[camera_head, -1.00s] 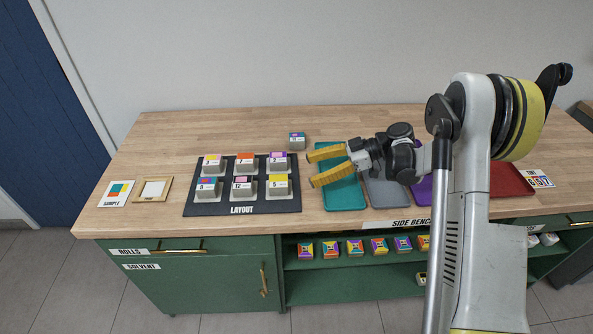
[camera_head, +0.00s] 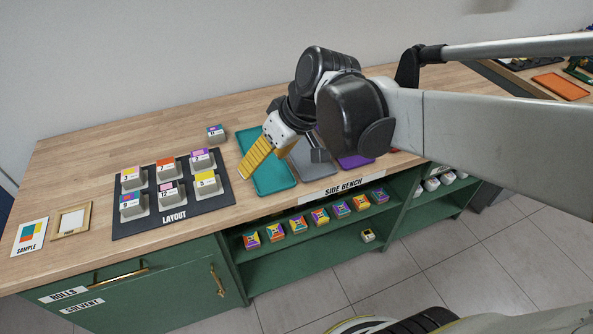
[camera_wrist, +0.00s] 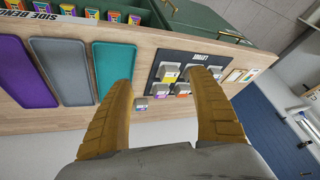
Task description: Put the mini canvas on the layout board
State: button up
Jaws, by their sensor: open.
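A small grey block with a blue and purple marked top, which I take for the mini canvas (camera_head: 216,133), sits alone on the bench behind the layout board's right back corner. It also shows in the wrist view (camera_wrist: 141,104), close to the left finger. The dark layout board (camera_head: 225,205) holds several similar numbered blocks in two rows and shows partly behind the right finger in the wrist view (camera_wrist: 165,57). My gripper (camera_head: 254,163) has yellow fingers, is open and empty, and is above the teal tray, right of the loose block. In the wrist view the fingers are spread apart (camera_wrist: 160,82).
Teal (camera_head: 270,185), grey (camera_head: 318,172) and purple (camera_head: 357,162) trays lie right of the board. A sample card (camera_head: 30,236) and a wooden frame (camera_head: 72,220) lie to its left. Bare bench surrounds the loose block. Several colourful blocks (camera_head: 320,216) stand on the shelf below.

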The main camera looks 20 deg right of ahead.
jog(key=s+d+m+t+h, duration=0.2)
jog(key=s+d+m+h, duration=0.1)
jog(key=s, duration=0.7)
jog(key=shift+d+f+m+t+h, duration=0.3)
jog(key=shift+d+m+t+h, duration=0.1)
jog(key=shift+d+m, duration=0.55)
jog(key=shift+d, duration=0.1)
